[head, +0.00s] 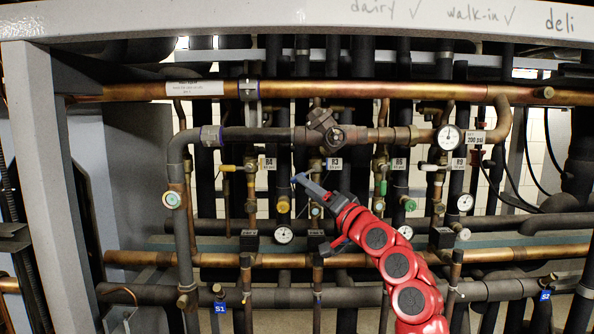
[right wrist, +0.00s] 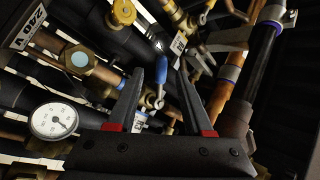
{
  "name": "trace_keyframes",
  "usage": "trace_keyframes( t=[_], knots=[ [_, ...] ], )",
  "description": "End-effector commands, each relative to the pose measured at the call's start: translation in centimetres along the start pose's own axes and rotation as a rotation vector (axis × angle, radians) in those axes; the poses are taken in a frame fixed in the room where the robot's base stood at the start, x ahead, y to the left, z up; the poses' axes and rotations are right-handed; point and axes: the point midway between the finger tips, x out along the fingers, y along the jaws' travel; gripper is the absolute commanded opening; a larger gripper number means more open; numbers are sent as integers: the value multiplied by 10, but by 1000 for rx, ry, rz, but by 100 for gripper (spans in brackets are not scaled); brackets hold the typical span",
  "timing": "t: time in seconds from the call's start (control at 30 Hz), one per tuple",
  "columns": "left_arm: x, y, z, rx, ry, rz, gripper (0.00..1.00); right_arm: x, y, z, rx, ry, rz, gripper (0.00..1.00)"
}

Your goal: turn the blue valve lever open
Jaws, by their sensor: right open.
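The blue valve lever (right wrist: 161,70) sits on a small brass valve and shows between the two fingers of my right gripper (right wrist: 172,75) in the right wrist view. My right gripper (head: 322,218) is open, with one finger on each side of the lever in the wrist view. I cannot tell whether a finger touches it. My red right arm hides part of the piping behind. My left gripper is not in view.
A copper pipe (head: 350,91) crosses the rack above, and a grey pipe (head: 245,134) runs below it. A large pressure gauge (head: 448,137) hangs at the right. A smaller gauge (right wrist: 54,121) is left of my gripper. Pipes and valves crowd both sides.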

Motion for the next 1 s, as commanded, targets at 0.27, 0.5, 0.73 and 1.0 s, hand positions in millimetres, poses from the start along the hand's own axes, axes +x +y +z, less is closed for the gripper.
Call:
trace_keyframes(
  t=[0.27, 0.5, 0.73, 1.0],
  knots=[
    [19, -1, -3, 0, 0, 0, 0, 38, -4, -1, 0, -2, -3, 51],
    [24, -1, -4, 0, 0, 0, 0, 52, -3, -1, -1, 1, -3, 51],
    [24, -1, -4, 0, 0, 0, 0, 53, -2, -1, -2, 3, -3, 51],
    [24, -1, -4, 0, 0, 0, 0, 53, -1, -1, -1, 2, -2, 18]
  ],
)
